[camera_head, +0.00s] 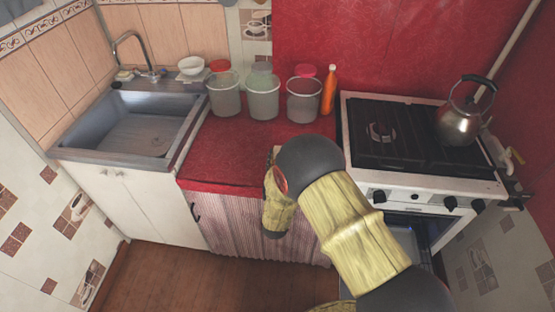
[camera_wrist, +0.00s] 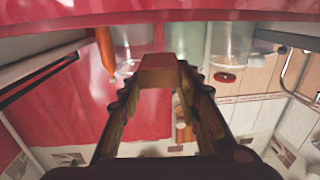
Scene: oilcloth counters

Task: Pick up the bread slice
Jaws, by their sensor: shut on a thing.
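My gripper (camera_wrist: 158,82) shows in the wrist view with its two fingers closed on a small reddish-brown block, which I take to be the bread slice (camera_wrist: 160,64). The slice sits between the fingertips, and its outer face is partly in shade. In the head view my arm reaches over the red counter and hides the fingertips and most or all of the slice.
The red counter (camera_head: 225,150) lies between the sink (camera_head: 140,132) and the stove (camera_head: 405,170). Several clear buckets stand at its back, beside an orange bottle (camera_head: 328,90). A kettle (camera_head: 458,122) stands on the stove. The counter's front left is clear.

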